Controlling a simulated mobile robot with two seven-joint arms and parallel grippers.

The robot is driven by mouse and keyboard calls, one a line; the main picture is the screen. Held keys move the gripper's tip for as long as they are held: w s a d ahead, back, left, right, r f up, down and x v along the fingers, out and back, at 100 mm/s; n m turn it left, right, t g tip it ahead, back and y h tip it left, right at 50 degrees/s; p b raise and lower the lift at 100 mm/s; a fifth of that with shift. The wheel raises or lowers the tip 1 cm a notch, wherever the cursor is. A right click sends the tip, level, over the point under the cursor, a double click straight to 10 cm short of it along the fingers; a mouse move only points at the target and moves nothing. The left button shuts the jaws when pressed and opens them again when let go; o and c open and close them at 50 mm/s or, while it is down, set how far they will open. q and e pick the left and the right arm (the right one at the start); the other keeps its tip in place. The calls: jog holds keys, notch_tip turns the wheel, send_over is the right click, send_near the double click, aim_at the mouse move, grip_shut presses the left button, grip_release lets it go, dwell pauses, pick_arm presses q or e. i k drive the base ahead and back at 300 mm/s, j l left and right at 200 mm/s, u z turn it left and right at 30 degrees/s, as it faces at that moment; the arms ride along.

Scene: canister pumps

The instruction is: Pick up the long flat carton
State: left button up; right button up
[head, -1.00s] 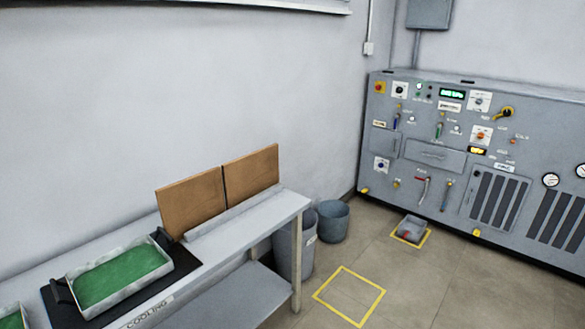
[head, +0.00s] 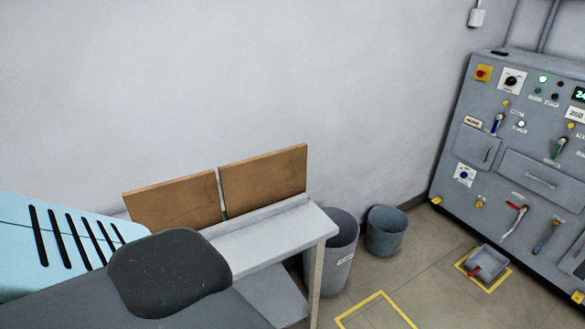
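No thing that I can clearly tell to be a long flat carton is in view. Two flat brown panels stand upright side by side at the back of the grey table, the left panel (head: 176,204) and the right panel (head: 264,181), with a narrow gap between them. I cannot tell whether they are cardboard or wood. A light blue and dark grey part of my own body covers the lower left and hides much of the table. Neither of my grippers is in view.
The grey table (head: 265,238) stands along the wall. Two grey bins, one taller (head: 334,255) and one shorter (head: 386,231), stand right of it. A grey scoop-like tray (head: 487,265) lies in a yellow floor square. A control cabinet (head: 520,150) fills the right side.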

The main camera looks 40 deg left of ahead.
aim_at(250, 185)
jog(key=i+u, duration=0.15)
jog(key=i, duration=0.25)
jog(key=i+l+u, duration=0.2)
jog(key=i, duration=0.25)
jog(key=i+l+u, duration=0.15)
jog(key=i, duration=0.25)
jog(key=i+l+u, duration=0.25)
jog(key=i+u, duration=0.25)
jog(key=i+l+u, duration=0.35)
jog(key=u, duration=0.15)
jog(key=i+l+u, duration=0.3)
jog(key=l+u, duration=0.2)
jog(key=l, duration=0.15)
